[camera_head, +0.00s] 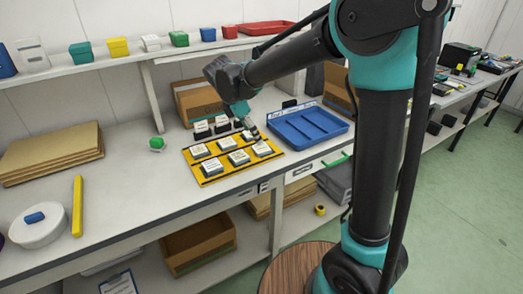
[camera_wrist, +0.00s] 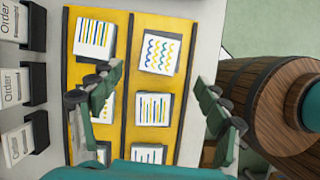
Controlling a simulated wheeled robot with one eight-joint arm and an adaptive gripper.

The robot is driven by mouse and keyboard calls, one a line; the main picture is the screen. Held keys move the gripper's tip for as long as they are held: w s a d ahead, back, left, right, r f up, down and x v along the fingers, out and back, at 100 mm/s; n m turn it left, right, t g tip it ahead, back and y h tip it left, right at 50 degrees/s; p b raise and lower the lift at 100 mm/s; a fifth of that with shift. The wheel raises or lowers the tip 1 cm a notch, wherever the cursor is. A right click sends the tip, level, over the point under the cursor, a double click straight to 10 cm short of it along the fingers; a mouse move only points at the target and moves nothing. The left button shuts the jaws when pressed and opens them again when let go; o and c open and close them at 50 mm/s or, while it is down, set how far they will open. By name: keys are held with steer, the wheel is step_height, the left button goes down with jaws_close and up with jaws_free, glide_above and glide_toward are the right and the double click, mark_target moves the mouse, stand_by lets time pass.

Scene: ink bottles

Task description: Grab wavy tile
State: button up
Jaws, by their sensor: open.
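The wavy tile (camera_wrist: 159,52), white with blue and yellow wavy lines on a dark square base, lies at the upper right of the yellow board (camera_wrist: 120,60) in the wrist view. My gripper (camera_wrist: 160,98) is open and empty, its two fingers left and right of the tile's column and lower in the picture than the tile. A tile with straight stripes (camera_wrist: 153,107) shows between the fingers. In the head view my gripper (camera_head: 254,133) is over the right part of the yellow board (camera_head: 217,178); tile patterns are too small to tell there.
Other striped tiles (camera_wrist: 94,37) share the board, the lower ones partly hidden by my gripper. Order cards in dark holders (camera_wrist: 15,85) stand along its left. A blue tray (camera_head: 308,126) is right of the board. A green item (camera_head: 157,144) lies left of it.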

mark_target(261, 148)
steer(key=shift+x, duration=3.45)
steer(key=c, duration=1.3)
steer(key=shift+r, duration=0.15)
